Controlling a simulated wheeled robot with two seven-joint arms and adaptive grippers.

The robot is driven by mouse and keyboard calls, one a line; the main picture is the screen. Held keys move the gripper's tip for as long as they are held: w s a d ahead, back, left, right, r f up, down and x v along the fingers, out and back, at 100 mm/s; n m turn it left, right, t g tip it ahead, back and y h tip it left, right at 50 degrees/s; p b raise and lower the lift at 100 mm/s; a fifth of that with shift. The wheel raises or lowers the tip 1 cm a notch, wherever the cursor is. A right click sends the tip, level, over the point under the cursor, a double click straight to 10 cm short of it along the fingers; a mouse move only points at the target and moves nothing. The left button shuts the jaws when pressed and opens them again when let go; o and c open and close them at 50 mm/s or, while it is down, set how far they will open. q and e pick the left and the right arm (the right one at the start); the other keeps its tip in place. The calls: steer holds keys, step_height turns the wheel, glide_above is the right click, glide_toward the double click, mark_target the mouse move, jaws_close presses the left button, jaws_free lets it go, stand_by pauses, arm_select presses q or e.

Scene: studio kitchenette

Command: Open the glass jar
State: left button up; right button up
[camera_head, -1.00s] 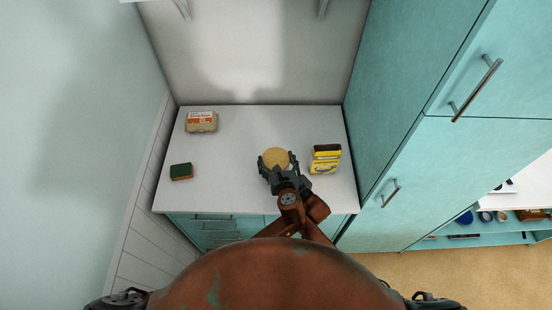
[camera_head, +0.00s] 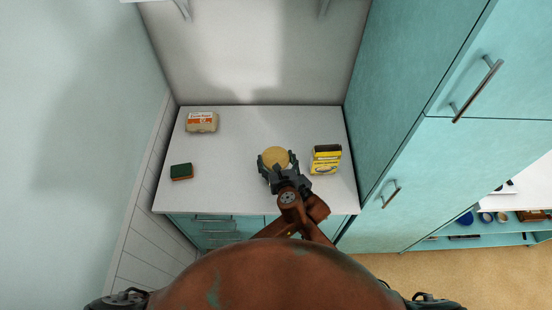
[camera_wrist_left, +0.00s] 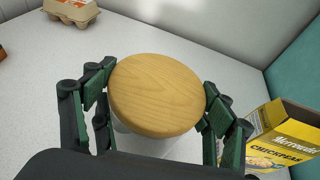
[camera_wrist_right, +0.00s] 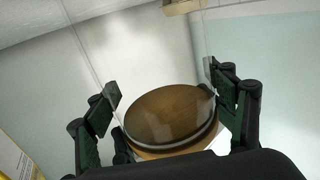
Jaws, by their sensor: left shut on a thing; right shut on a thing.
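The glass jar (camera_wrist_left: 150,143) stands on the counter with a round wooden lid (camera_wrist_left: 157,95) on top. The lid also shows in the head view (camera_head: 275,156). My left gripper (camera_wrist_left: 158,97) is shut on the lid, one finger at each side of its rim. My right gripper (camera_wrist_right: 161,88) has its fingers at both sides of the clear jar and is shut on it. In the right wrist view a brown round disc (camera_wrist_right: 168,117) shows between its fingers, seemingly through glass. The right gripper is hidden beneath the left one in the head view.
A yellow chickpeas box (camera_head: 325,160) stands close to the right of the jar. An egg carton (camera_head: 201,122) is at the back left and a green and orange sponge (camera_head: 181,172) at the left. The counter (camera_head: 235,190) is clear between them. A teal cabinet (camera_head: 400,150) rises at the right.

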mark_target(276, 157)
arm_select(q)
steer(key=shift+d+r, duration=0.15)
steer(key=shift+r, duration=0.6)
steer(key=shift+c, duration=0.2)
arm_select(e)
steer(key=shift+d+f, duration=0.2)
steer(key=shift+f, duration=0.3)
arm_select(q)
steer(key=shift+r, duration=1.9)
arm_select(e)
steer(key=shift+r, duration=0.1)
steer(key=o, duration=1.8)
steer(key=shift+a+r, duration=0.1)
steer(key=shift+c, duration=0.2)
